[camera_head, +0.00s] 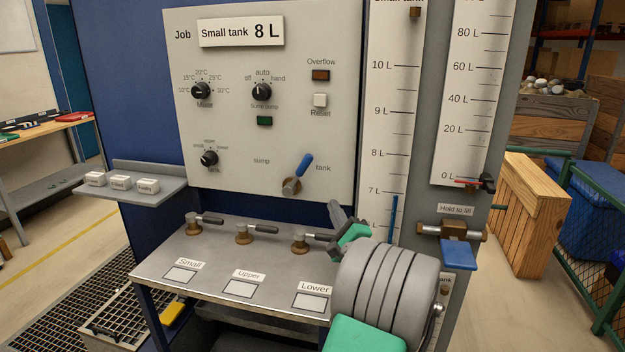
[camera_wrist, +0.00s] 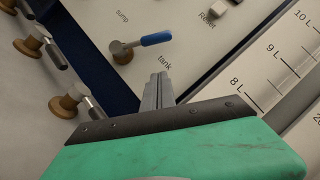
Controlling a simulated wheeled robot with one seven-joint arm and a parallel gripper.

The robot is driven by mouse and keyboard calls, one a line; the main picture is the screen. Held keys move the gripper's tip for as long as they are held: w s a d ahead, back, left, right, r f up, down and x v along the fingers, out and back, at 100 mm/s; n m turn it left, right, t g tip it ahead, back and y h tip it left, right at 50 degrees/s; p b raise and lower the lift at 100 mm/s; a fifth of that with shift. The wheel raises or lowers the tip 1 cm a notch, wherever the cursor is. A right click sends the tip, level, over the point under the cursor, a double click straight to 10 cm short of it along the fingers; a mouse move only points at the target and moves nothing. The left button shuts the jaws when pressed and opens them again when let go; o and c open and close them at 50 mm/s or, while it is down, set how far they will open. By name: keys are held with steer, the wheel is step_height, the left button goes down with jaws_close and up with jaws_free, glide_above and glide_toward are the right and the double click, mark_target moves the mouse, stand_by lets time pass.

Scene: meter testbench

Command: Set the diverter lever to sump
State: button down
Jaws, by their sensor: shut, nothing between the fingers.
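The diverter lever (camera_head: 303,166) has a blue handle on a brass-coloured pivot, low on the grey panel. Its handle points up and to the right, leaning to the side of the "tank" label (camera_head: 323,168); the "sump" label (camera_head: 261,160) is on the left. The lever also shows in the wrist view (camera_wrist: 155,39), its handle pointing toward the right. My gripper (camera_head: 335,213) is shut and empty, below and to the right of the lever and apart from it. In the wrist view my closed fingers (camera_wrist: 160,78) point up toward the panel, below the lever.
Several brass valves with grey handles (camera_head: 202,222) stand on the metal shelf (camera_head: 150,262) below the panel. Dials and buttons sit above the lever. The tall gauge (camera_head: 385,120) is to its right, with a blue-handled "Hold to fill" valve (camera_head: 457,250). The panel around the lever is clear.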

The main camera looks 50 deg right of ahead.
mark_target(299, 175)
steer(key=w+a+r+p+x, duration=0.1)
steer(key=p+x, duration=0.3)
steer(key=x, duration=0.8)
steer(key=shift+w+a+r+p, duration=0.15)
steer(key=shift+w+a+p, duration=0.2)
steer(key=shift+w+a, duration=0.15)
steer(key=shift+r, duration=0.1)
